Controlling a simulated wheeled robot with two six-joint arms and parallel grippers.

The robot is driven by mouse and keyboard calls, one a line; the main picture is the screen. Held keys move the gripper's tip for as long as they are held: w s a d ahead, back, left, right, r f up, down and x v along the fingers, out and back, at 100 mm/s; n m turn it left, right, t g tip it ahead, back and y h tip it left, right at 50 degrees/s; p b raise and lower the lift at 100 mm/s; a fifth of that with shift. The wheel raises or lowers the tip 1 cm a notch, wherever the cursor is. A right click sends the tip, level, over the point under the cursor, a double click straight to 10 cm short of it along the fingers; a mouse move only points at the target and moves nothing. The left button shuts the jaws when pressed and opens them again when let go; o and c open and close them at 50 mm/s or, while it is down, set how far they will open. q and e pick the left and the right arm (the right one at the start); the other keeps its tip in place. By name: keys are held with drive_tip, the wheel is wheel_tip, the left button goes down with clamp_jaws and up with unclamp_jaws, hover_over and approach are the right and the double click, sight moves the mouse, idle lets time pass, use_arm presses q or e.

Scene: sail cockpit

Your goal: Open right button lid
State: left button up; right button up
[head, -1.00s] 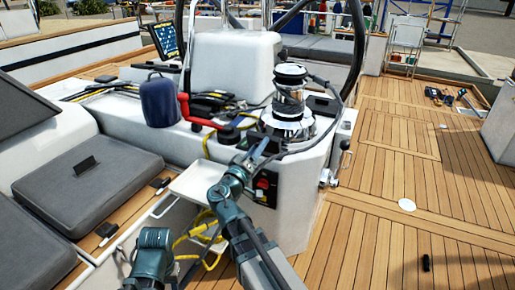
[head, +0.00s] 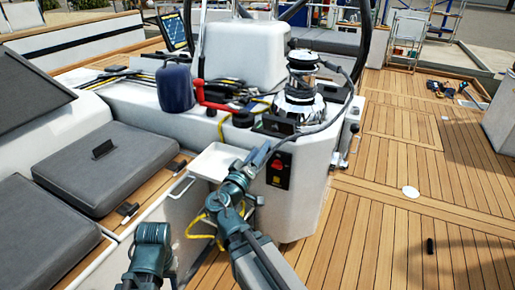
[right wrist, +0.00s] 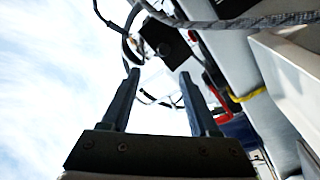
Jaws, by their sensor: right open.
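A low dark box (head: 276,125) sits at the front top edge of the white console, just left of the winch. It may be the lidded button, but I cannot make out a lid or its hinge. My right gripper (head: 261,154) is just in front of the console, below that box and left of the switch panel. In the right wrist view my right gripper (right wrist: 158,74) has its two fingers apart with nothing between them. A dark block (right wrist: 166,42) shows beyond the fingertips; I cannot tell its state.
The winch (head: 302,80) with a rope stands behind the box. A panel with a red switch (head: 279,168) is on the console front. A red handle (head: 209,102), blue bag (head: 175,88) and white fold-out tray (head: 214,161) are left. Open teak deck (head: 385,215) lies right.

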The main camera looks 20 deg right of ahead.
drive_tip(key=shift+a, duration=0.1)
drive_tip(key=shift+f, duration=0.1)
drive_tip(key=shift+c, duration=0.7)
drive_tip(key=f+n+b, duration=0.1)
drive_tip(key=b, duration=0.1)
drive_tip(key=a+f+n+h+b, duration=0.1)
drive_tip(key=f+n+b, duration=0.1)
drive_tip(key=b, duration=0.1)
drive_tip(key=shift+s+a+f+b, duration=0.15)
drive_tip(key=shift+f+b, duration=0.15)
drive_tip(key=c, duration=0.7)
drive_tip(key=a+f+n+b, duration=0.1)
drive_tip(key=n+b, duration=0.1)
drive_tip(key=f+n+h+b, duration=0.1)
drive_tip(key=b, duration=0.1)
drive_tip(key=shift+s+a+n+t+h+b, duration=0.3)
drive_tip(key=shift+a+n+t, duration=0.05)
drive_tip(key=shift+n+t, duration=0.05)
clamp_jaws()
drive_tip(key=n+p, duration=0.1)
drive_tip(key=p, duration=0.4)
approach(274, 129)
drive_tip(key=shift+h, duration=0.3)
drive_tip(key=x, duration=0.7)
drive_tip(key=shift+w+f, duration=0.2)
drive_tip(key=shift+f, duration=0.15)
